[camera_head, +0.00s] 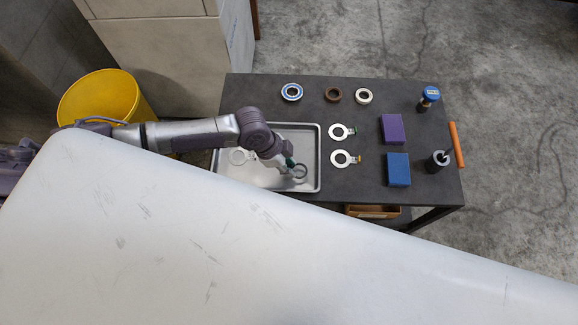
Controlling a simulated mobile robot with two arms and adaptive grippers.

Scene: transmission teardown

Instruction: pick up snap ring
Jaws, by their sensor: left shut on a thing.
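A small grey ring (301,171), which looks like the snap ring, is at the tips of my left gripper (291,167), over the right part of a metal tray (316,146). The left gripper points down and is shut on this ring; the fingers hide part of it. Whether the ring still touches the tray floor cannot be told. A flat pale ring (238,157) lies in the left part of the tray, partly behind my arm. My right gripper is not in view.
On the dark tabletop (300,112) right of the tray lie two tabbed rings (338,132) (342,159). Three round parts (334,95) lie behind. A purple block (393,129), a blue block (398,170) and two upright tools (429,97) (438,161) stand farther right. A yellow bin (98,97) stands left.

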